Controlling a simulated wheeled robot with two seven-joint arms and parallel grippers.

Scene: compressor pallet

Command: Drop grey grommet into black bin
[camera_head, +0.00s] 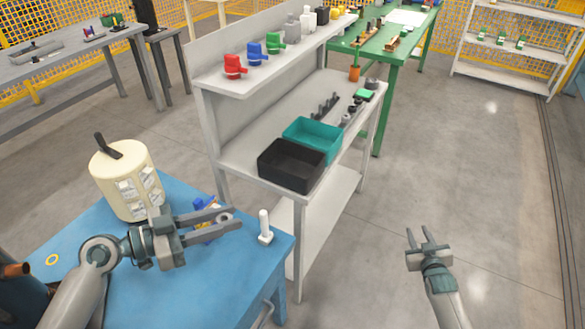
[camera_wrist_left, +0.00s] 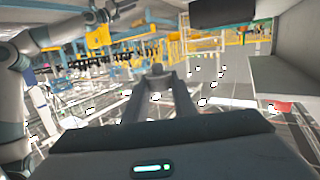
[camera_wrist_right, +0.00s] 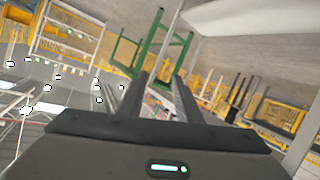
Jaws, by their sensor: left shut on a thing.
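My left gripper (camera_head: 237,216) is over the blue table, left of and nearer than the black bin. It is shut on a small grey ring, the grey grommet (camera_head: 225,218). The grommet also shows between the fingertips in the left wrist view (camera_wrist_left: 156,69). The grommet is apart from the bin. My right gripper (camera_head: 417,229) is open and empty over the floor at the right, and its spread fingers show in the right wrist view (camera_wrist_right: 148,92).
The blue table (camera_head: 180,300) holds a cream cylinder (camera_head: 124,180), a white post (camera_head: 264,228) and a blue part (camera_head: 204,204) partly hidden behind my left fingers. The teal bin (camera_head: 330,137) adjoins the black bin. Coloured parts stand on the shelf above. Floor at the right is clear.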

